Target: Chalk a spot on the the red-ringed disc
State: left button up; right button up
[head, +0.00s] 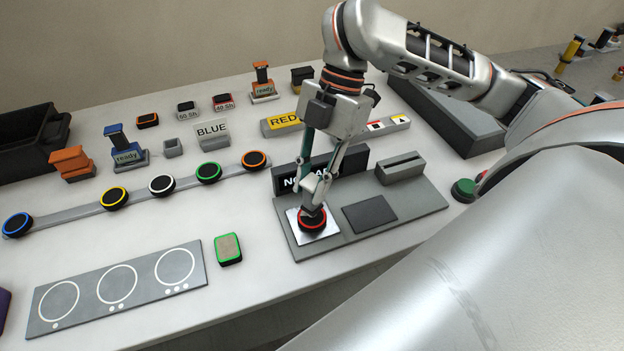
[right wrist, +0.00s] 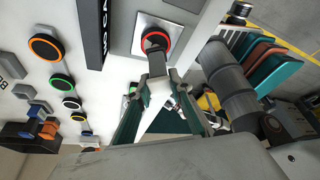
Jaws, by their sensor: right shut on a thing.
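The red-ringed disc (head: 312,224) sits on a bright square plate on a grey fixture board. It also shows in the right wrist view (right wrist: 166,36). A green-edged block with a tan top (head: 228,249) lies on the table left of the fixture. I cannot make out a piece of chalk. My left gripper is not in view.
A strip with blue, yellow, white, green and orange-ringed discs (head: 162,185) runs left of the fixture. A grey panel with three white circles (head: 118,285) lies front left. A black sign (head: 352,160) and slotted grey block (head: 400,168) stand behind the plate.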

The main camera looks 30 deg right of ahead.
jog(key=shift+f, duration=0.3)
dwell(0.4)
notch_tip(320, 180, up, 3)
jog(key=p, duration=0.4)
jog(key=shift+r+p, duration=0.6)
jog(key=shift+r, duration=1.45)
